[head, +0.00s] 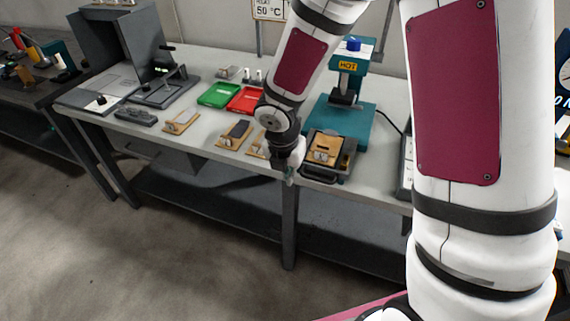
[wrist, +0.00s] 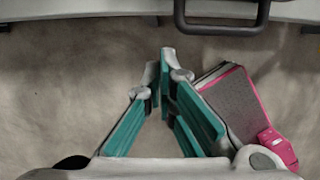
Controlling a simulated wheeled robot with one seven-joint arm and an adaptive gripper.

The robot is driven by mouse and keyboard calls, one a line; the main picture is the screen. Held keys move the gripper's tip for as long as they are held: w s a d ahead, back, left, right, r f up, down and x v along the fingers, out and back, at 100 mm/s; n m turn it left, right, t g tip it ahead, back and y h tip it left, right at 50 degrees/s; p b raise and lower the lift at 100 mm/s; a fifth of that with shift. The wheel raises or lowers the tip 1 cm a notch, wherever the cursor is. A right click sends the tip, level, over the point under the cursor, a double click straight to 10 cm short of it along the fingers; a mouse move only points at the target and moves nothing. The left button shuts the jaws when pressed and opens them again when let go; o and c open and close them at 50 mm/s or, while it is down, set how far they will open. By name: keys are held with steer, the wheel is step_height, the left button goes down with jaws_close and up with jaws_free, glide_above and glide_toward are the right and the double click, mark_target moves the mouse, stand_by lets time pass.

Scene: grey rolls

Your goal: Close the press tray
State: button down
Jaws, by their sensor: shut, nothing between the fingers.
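The press (head: 341,112) is teal with a "HOT" label and stands on the bench at the back wall. Its dark tray (head: 345,166) sticks out toward the bench's front edge, with a wooden piece with pale parts (head: 324,149) on it. The tray's dark handle (head: 320,177) is at its front; in the wrist view a dark bar handle (wrist: 222,30) shows at the top edge. My gripper (head: 289,177) is at the bench's front edge, left of the tray and apart from it. In the wrist view its teal fingers (wrist: 167,62) meet at the tips, empty, below the handle.
Left of the tray on the bench (head: 205,150) lie small wooden pieces (head: 235,134), a green tray (head: 219,95) and a red tray (head: 246,99). A dark keypad-like device (head: 136,116) lies farther left. The floor (head: 160,240) before the bench is clear.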

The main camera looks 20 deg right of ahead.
mark_target(314, 131)
steer(key=shift+w+d+f, duration=0.35)
steer(key=shift+w+d, duration=0.1)
steer(key=shift+w, duration=0.15)
steer(key=shift+w+d+f, duration=0.35)
steer(key=shift+w+d, duration=0.15)
steer(key=shift+w, duration=0.15)
steer(key=shift+w+d+f, duration=0.35)
steer(key=shift+w+d, duration=0.1)
steer(key=shift+w, duration=0.15)
steer(key=w+d, duration=0.3)
steer(key=w, duration=0.1)
steer(key=w+d, duration=0.3)
steer(key=w, duration=0.1)
steer(key=w+d, duration=0.3)
steer(key=w, duration=0.2)
steer(key=shift+d+f, duration=0.1)
steer(key=shift+d, duration=0.2)
steer(key=shift+w+d, duration=0.5)
steer(key=shift+w, duration=0.25)
